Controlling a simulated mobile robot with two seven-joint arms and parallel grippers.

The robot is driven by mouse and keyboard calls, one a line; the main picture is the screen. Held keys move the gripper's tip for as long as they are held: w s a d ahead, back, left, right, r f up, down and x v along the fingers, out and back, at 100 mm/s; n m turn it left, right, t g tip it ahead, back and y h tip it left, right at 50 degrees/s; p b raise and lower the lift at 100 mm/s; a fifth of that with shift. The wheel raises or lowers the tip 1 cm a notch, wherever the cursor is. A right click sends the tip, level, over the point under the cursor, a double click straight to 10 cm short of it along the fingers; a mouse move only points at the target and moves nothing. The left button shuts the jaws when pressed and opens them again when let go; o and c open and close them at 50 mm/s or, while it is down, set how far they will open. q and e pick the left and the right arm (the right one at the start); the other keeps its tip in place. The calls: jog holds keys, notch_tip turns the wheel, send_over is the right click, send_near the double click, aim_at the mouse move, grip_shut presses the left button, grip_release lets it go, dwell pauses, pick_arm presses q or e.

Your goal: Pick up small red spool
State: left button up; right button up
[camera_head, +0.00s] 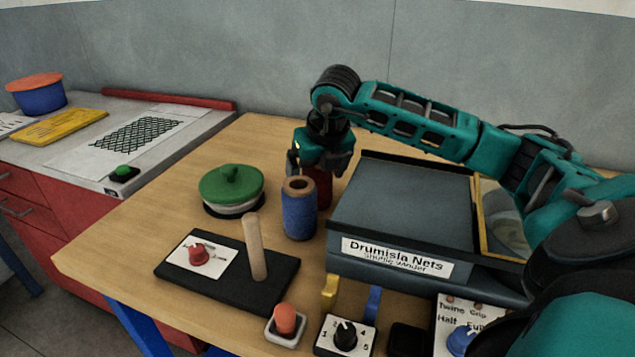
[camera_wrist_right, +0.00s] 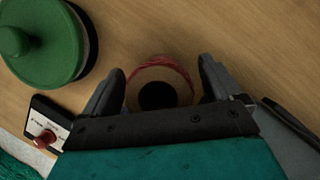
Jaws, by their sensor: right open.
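The small red spool (camera_head: 318,186) stands on the wooden table, partly hidden behind the blue spool and under my right gripper. In the right wrist view the red spool (camera_wrist_right: 160,72) shows from above, with a dark centre hole. My right gripper (camera_head: 322,168) points down over it. Its two fingers (camera_wrist_right: 160,88) are open, one on each side of the spool, and I see a gap at each side. The blue spool (camera_head: 299,212) stands just in front of the red one. My left gripper is not in view.
A green-lidded round container (camera_head: 232,188) stands left of the spools; it also shows in the right wrist view (camera_wrist_right: 45,40). The grey Drumisla Nets winder (camera_head: 405,210) is close on the right. A black base with a wooden peg (camera_head: 255,250) lies in front.

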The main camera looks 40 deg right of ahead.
jog(key=shift+w+f, duration=0.15)
jog(key=shift+f, duration=0.25)
jog(key=shift+d, duration=0.1)
jog(key=c, duration=1.1)
jog(key=shift+r, duration=0.2)
